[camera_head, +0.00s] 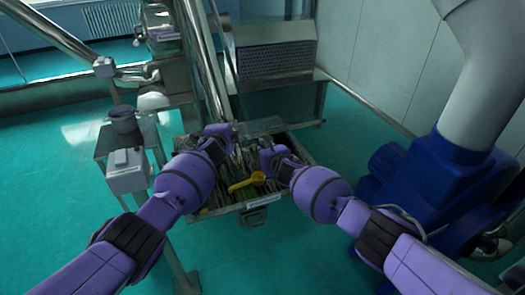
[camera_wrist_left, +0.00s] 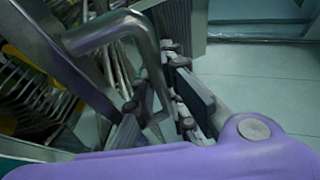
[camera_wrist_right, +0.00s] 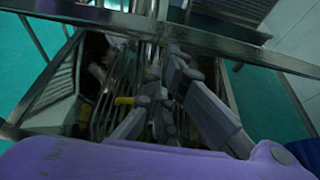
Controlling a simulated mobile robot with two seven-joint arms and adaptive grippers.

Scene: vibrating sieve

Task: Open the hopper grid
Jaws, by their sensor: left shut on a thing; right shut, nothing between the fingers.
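The hopper (camera_head: 290,205) is an open-topped metal box in front of me, with its inside showing. The hopper grid (camera_wrist_left: 30,97) shows as a row of metal bars in the left wrist view, and bars also show in the right wrist view (camera_wrist_right: 120,88). A bent metal handle (camera_wrist_left: 112,27) stands out from the grid's frame. My left gripper (camera_head: 218,134) is shut on this handle, whose end lies between its fingers. My right gripper (camera_head: 270,152) is shut and empty above the right part of the hopper. My arms hide part of the grid, so its exact tilt is unclear.
A yellow object (camera_head: 247,182) lies in the hopper. A shiny slanted tube (camera_head: 207,65) and a perforated metal box (camera_head: 275,62) stand behind. A small stand with a grey pot (camera_head: 124,118) is at left. A blue machine (camera_head: 415,190) blocks the right side.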

